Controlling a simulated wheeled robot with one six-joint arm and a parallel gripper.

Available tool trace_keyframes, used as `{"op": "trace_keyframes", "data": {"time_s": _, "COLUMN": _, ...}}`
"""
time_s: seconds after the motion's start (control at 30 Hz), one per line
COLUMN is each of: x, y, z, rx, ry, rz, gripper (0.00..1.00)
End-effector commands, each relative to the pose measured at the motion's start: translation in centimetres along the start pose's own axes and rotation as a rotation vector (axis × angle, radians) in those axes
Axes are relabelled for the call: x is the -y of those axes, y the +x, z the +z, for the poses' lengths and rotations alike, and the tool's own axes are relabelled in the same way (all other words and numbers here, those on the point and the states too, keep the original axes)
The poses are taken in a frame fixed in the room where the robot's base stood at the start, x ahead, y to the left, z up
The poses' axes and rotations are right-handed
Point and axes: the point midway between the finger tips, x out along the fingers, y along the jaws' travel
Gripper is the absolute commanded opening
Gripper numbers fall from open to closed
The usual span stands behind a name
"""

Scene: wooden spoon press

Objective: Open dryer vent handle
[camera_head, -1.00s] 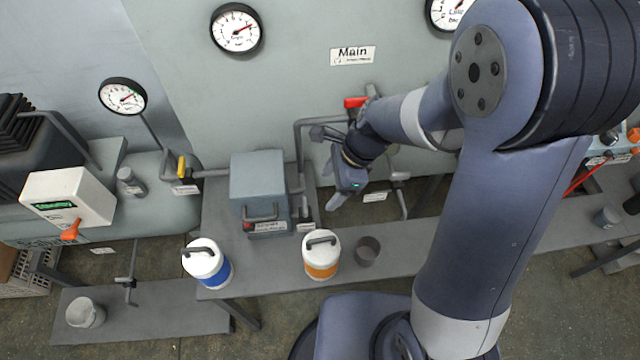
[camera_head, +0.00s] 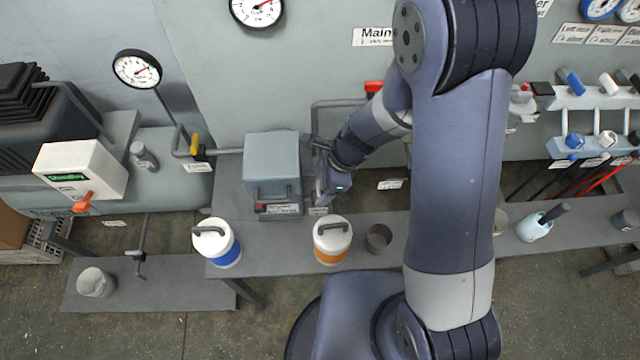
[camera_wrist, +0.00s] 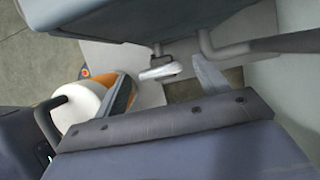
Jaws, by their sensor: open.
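No label naming the dryer vent is readable, so I cannot tell which handle it is. A grey box (camera_head: 271,158) on the bench has a dark bar handle (camera_head: 272,192) on its front, above a small label and red spot. My gripper (camera_head: 322,198) hangs just right of this box, pointing down; contact cannot be judged. A yellow lever (camera_head: 194,144) and a red handle (camera_head: 373,87), partly behind my arm, sit on pipes.
A blue-and-white jug (camera_head: 217,243), an orange-and-white jug (camera_head: 332,240) and a grey cup (camera_head: 378,238) stand along the front of the bench (camera_head: 290,262). A white control box (camera_head: 80,172) is left.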

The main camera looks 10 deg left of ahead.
Motion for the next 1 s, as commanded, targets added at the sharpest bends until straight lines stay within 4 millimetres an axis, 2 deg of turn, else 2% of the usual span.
{"op": "trace_keyframes", "data": {"time_s": 0.1, "x": -0.01, "y": 0.79, "z": -0.05, "rx": -0.001, "ry": 0.0, "rz": 0.0, "gripper": 0.7}}
{"op": "trace_keyframes", "data": {"time_s": 0.43, "x": 0.01, "y": 0.96, "z": -0.02, "rx": -0.001, "ry": 0.0, "rz": -0.001, "gripper": 0.69}}
{"op": "trace_keyframes", "data": {"time_s": 0.9, "x": 0.01, "y": 0.94, "z": -0.03, "rx": -0.001, "ry": 0.0, "rz": -0.001, "gripper": 0.31}}
{"op": "trace_keyframes", "data": {"time_s": 1.0, "x": 0.01, "y": 0.94, "z": -0.03, "rx": -0.001, "ry": 0.0, "rz": -0.001, "gripper": 0.25}}
